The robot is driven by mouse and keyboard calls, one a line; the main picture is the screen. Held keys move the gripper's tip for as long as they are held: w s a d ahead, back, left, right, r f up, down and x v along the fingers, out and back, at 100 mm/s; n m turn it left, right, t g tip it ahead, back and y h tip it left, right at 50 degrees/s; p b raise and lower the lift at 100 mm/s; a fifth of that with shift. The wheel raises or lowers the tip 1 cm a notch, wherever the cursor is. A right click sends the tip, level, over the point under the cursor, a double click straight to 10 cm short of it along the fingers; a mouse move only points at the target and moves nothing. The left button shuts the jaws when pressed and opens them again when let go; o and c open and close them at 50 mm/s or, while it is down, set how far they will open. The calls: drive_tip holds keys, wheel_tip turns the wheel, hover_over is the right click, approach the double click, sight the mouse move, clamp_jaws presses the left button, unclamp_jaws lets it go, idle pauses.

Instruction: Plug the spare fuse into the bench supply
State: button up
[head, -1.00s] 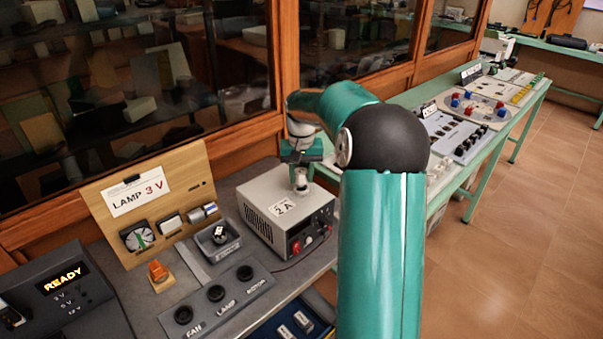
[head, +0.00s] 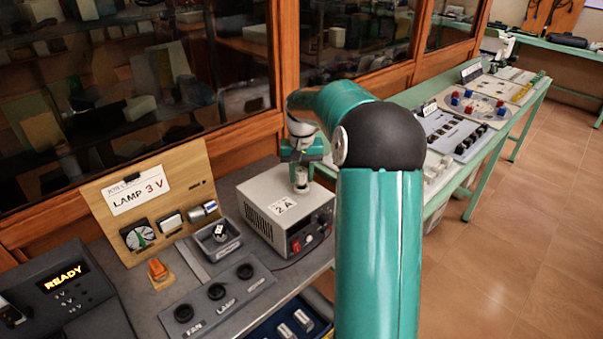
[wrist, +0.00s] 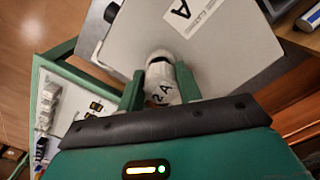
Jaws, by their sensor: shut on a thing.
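The bench supply (head: 262,212) is a light grey box with a "2 A" label on top and a dark front with red parts. My gripper (head: 301,167) is over the back right of its top, pointing down. It is shut on the spare fuse (head: 301,180), a short pale cylinder.
A small grey tray (head: 232,250) with a part in it stands left of the supply. A switch plate (head: 200,318), a wooden "LAMP 3 V" board (head: 195,165) and a "READY" display box (head: 95,300) are further left. A glass cabinet (head: 200,80) stands behind.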

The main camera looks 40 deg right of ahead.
drive_tip(key=shift+f, duration=0.95)
idle(1.7)
drive_tip(key=o, duration=1.5)
drive_tip(key=shift+r, duration=0.1)
drive_tip(key=shift+r, duration=3.45)
